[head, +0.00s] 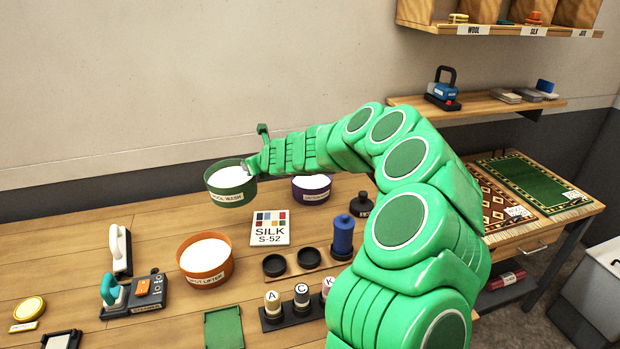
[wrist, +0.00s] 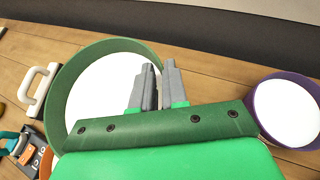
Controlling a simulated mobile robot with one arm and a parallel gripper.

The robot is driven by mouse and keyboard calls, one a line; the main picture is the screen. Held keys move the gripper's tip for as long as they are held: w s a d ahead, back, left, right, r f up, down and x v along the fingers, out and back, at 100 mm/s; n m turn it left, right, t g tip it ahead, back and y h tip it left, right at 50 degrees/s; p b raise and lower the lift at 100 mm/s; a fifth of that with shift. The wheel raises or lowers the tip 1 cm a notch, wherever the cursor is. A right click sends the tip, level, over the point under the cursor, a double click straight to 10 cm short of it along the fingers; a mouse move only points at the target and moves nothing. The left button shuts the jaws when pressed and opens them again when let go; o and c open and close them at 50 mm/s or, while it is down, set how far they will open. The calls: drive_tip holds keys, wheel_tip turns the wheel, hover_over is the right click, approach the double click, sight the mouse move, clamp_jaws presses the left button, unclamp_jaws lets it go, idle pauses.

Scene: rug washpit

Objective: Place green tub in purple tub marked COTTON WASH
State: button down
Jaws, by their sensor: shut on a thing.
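The green tub (head: 231,193), labelled WOOL WASH and with white contents, is at the back of the wooden table. My gripper (head: 250,168) is shut on its right rim. In the wrist view the grey fingers (wrist: 157,85) pinch the rim of the green tub (wrist: 62,90). The tub looks upright; whether its base touches the table is unclear. The purple tub (head: 311,196) with white contents stands to its right, apart from it, partly behind my arm; its label is too small to read surely. It also shows at the right of the wrist view (wrist: 257,110).
An orange tub (head: 205,268) stands nearer on the table. A SILK S-52 card (head: 270,228) lies in front of and between the green and purple tubs. A blue bottle (head: 343,238), dark bottle (head: 361,204) and lettered pegs (head: 301,298) stand nearby. The left back table is clear.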

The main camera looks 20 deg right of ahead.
drive_tip(key=s+d+r+m+h, duration=0.2)
drive_tip(key=s+d+m+h, duration=0.1)
drive_tip(key=d, duration=0.5)
drive_tip(key=s+d+r+m+g+h, duration=0.1)
drive_tip(key=s+d+r+m+h, duration=0.2)
drive_tip(key=d, duration=0.5)
drive_tip(key=s+d+r+m+h, duration=0.3)
drive_tip(key=s+d+m+h, duration=0.1)
drive_tip(key=d+m+h, duration=0.3)
drive_tip(key=shift+s+d+m+g, duration=0.25)
drive_tip(key=shift+d+m+g, duration=0.05)
drive_tip(key=shift+d+m, duration=0.1)
drive_tip(key=shift+r, duration=0.1)
drive_tip(key=w+d+f, duration=0.3)
drive_tip(key=w+f, duration=1)
drive_tip(key=shift+w+f, duration=0.15)
drive_tip(key=shift+w, duration=0.25)
idle(0.5)
